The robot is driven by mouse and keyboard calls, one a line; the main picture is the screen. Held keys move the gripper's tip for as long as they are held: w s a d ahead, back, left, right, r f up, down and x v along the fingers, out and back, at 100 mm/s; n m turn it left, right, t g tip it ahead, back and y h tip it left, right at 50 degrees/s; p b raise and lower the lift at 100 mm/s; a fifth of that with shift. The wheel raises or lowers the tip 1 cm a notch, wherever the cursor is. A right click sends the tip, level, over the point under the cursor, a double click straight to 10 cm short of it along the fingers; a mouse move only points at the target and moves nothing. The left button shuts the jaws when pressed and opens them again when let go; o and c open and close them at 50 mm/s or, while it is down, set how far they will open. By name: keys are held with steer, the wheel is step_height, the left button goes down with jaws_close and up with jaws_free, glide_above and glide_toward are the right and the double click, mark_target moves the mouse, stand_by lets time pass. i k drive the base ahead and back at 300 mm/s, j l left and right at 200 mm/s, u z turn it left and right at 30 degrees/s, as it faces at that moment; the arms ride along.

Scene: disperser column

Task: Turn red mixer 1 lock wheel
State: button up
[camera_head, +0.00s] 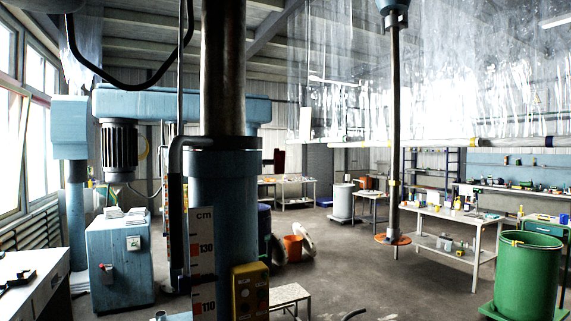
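A large blue column with a bare metal shaft (222,65) stands close in front of me, left of centre. It carries a white cm scale (202,265) and a yellow control box (250,291) with buttons. I cannot make out a red lock wheel on the part of the column that shows; its far side is hidden. My gripper is not in view.
A blue cabinet (122,265) stands at left below a motor (119,146). A green drum (528,277) stands at lower right. White workbenches (445,214) line the right back. An orange bucket (293,248) sits behind the column. Floor around the disc (415,285) is clear.

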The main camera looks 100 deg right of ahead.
mark_target(278, 162)
steer(key=k+l+z, duration=0.1)
steer(key=z, duration=0.35)
steer(key=k+l+z, duration=0.1)
steer(key=z, duration=0.35)
steer(key=l+z, duration=0.25)
steer(key=z, duration=0.25)
steer(key=k+l+z, duration=0.1)
steer(key=l+z, duration=0.15)
steer(key=z, duration=0.2)
steer(key=l+z, duration=0.25)
steer(key=l, duration=0.5)
steer(key=i+l+z, duration=0.1)
steer(key=l+z, duration=0.15)
steer(key=l, duration=0.45)
